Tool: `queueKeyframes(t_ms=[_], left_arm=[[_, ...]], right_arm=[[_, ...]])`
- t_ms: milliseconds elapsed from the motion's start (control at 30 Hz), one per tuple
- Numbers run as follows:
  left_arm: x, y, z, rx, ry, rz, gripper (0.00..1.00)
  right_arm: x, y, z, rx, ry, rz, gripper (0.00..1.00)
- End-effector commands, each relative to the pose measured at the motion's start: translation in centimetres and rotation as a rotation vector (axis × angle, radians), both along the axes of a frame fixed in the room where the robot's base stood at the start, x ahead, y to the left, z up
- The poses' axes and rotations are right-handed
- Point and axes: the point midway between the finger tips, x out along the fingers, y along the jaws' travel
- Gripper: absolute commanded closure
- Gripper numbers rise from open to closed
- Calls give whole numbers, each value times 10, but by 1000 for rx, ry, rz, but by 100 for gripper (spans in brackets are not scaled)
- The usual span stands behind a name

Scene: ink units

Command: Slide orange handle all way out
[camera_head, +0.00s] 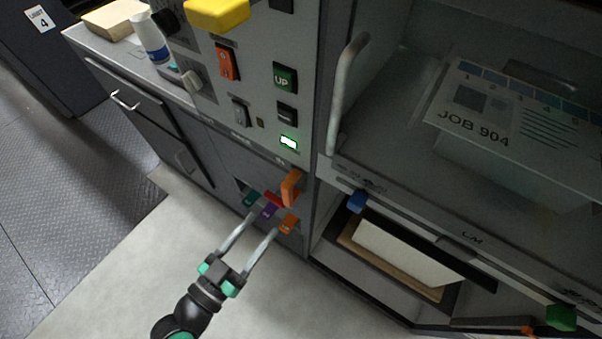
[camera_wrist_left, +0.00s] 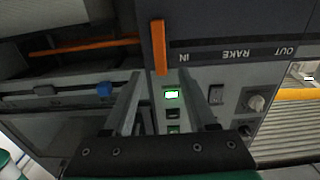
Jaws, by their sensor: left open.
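An upright orange handle (camera_head: 291,188) stands out from the lower front of the grey control panel, close to its right edge. In the left wrist view the orange handle (camera_wrist_left: 158,47) shows beside the "IN" end of a strip lettered IN, RAKE, OUT, upside down in that picture. My left gripper (camera_head: 264,223) is open and empty, just below and left of the handle in the head view. In the left wrist view its two fingers (camera_wrist_left: 162,82) stand apart, with the handle's end beyond the gap. No contact shows. My right gripper is not in view.
An open bay with a paper stack (camera_head: 405,255) and a blue knob (camera_head: 357,202) lie to the right. Buttons (camera_head: 285,78) are above. The floor (camera_head: 110,260) at left is clear.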

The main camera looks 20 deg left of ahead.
Motion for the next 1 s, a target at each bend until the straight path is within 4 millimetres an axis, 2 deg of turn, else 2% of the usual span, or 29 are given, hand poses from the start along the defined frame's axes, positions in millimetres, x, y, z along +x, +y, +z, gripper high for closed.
queueKeyframes(t_ms=[133, 233, 500, 633, 800, 1000], left_arm=[[6, -1, 1, 0, -1, -1, 43], [20, -5, 2, 1, -2, -3, 43], [79, -17, 1, 1, -4, -1, 43], [101, -21, 0, 0, -3, 0, 43], [113, -24, 1, 1, -1, 1, 43], [114, -24, 1, 1, -1, 1, 43]], right_arm=[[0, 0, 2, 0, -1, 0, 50], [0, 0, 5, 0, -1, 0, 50], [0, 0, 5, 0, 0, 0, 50], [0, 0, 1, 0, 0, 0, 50], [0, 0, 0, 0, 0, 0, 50], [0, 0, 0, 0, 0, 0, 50]])
